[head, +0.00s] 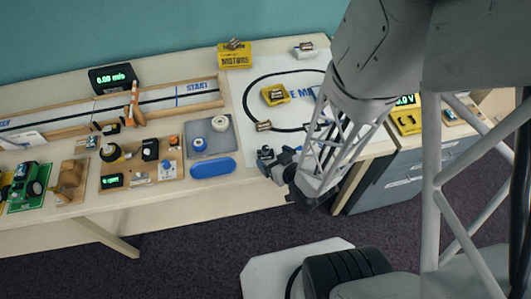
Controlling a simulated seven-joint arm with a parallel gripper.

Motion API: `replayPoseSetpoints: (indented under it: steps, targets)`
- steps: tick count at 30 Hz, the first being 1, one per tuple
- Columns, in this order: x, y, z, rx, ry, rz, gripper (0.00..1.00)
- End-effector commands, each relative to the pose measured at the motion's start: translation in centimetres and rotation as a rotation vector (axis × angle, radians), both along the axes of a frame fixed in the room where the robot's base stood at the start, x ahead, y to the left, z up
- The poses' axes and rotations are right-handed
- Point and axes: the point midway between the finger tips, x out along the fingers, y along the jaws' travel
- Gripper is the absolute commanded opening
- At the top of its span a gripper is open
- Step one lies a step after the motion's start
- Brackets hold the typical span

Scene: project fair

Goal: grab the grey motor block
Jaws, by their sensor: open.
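A light grey block (305,51) with a small metal motor on top stands at the table's back edge, right of the yellow MOTORS box (236,58). I take it for the grey motor block. A yellow block (275,95) also carrying a motor sits on the white mat (252,146). A loose metal cylinder (263,126) lies in front of it. My gripper (268,160) is over the table's front part, open, near the mat's front edge and well in front of the grey block. My arm hides part of the mat's right side.
A wooden track (160,98) runs along the back left, with a lit display (113,77) behind it. A grey tray (220,142) with spools and a blue oval case (213,168) lie left of my gripper. A yellow meter (405,118) stands right of my arm.

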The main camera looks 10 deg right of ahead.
Motion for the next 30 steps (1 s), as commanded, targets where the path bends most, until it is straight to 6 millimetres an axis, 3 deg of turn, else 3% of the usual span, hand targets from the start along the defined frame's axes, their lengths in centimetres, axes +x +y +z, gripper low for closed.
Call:
replayPoseSetpoints:
  steps: [8, 21, 30]
  targets:
    - [0.7, 0.3, -0.3, 0.000, 0.000, 0.001, 0.91]
    - [4.1, 1.6, -1.8, 0.000, 0.000, 0.000, 0.91]
    - [4.5, 1.8, -2.0, 0.000, 0.000, 0.000, 0.91]
